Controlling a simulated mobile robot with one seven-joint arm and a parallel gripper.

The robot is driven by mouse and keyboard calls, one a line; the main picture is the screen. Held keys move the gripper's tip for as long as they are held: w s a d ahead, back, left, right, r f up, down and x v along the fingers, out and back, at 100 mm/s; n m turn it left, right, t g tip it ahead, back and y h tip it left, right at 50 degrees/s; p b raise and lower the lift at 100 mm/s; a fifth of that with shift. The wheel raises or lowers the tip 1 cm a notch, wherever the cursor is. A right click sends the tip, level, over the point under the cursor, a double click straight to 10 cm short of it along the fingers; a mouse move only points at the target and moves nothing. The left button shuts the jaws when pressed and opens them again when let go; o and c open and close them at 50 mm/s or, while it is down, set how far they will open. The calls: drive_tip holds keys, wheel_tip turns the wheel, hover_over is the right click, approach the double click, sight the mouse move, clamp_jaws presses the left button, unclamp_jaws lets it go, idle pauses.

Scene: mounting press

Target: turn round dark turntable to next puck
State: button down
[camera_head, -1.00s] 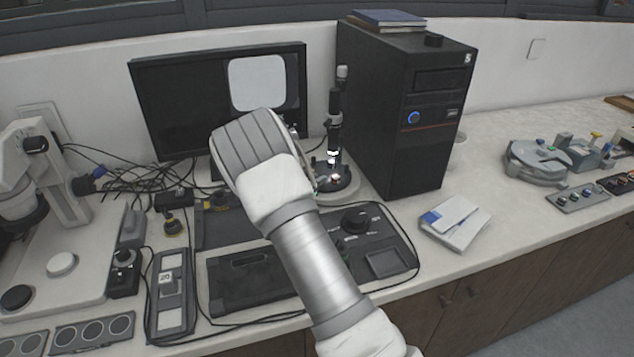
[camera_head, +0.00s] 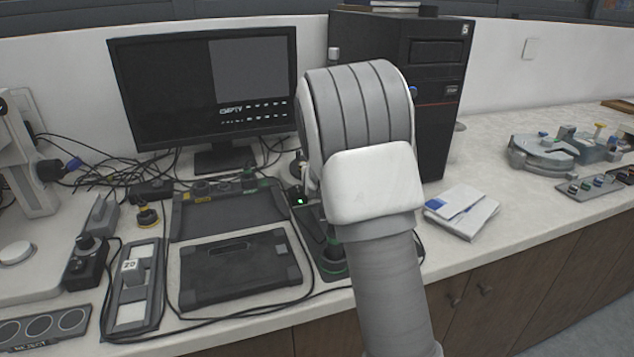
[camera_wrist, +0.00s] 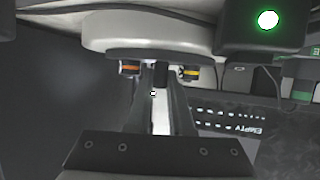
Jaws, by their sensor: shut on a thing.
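The wrist view is upside down. The round turntable (camera_wrist: 150,35) spans its top as a wide disc, looking grey in this light. A puck with an orange band (camera_wrist: 130,69) and a puck with a yellow band (camera_wrist: 190,73) sit at its rim on either side of my fingers. My gripper (camera_wrist: 157,75) reaches in between them, shut on a small dark part of the turntable; the exact contact is hard to see. In the head view my arm and wrist hide the turntable and the fingertips.
A computer tower (camera_head: 440,95) stands close behind my wrist. A green-lit box (camera_wrist: 265,25) is near in the wrist view. A dark control panel (camera_head: 245,270), cables and a white booklet (camera_head: 462,212) lie around.

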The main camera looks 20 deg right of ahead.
drive_tip(key=shift+d+n+y+b, duration=0.3)
drive_tip(key=shift+n+y+b, duration=0.15)
drive_tip(key=shift+b, duration=0.35)
drive_tip(key=c, duration=1.1)
unclamp_jaws()
drive_tip(key=shift+p+v, duration=0.65)
drive_tip(key=shift+v, duration=3.2)
drive_tip(key=shift+f, duration=0.1)
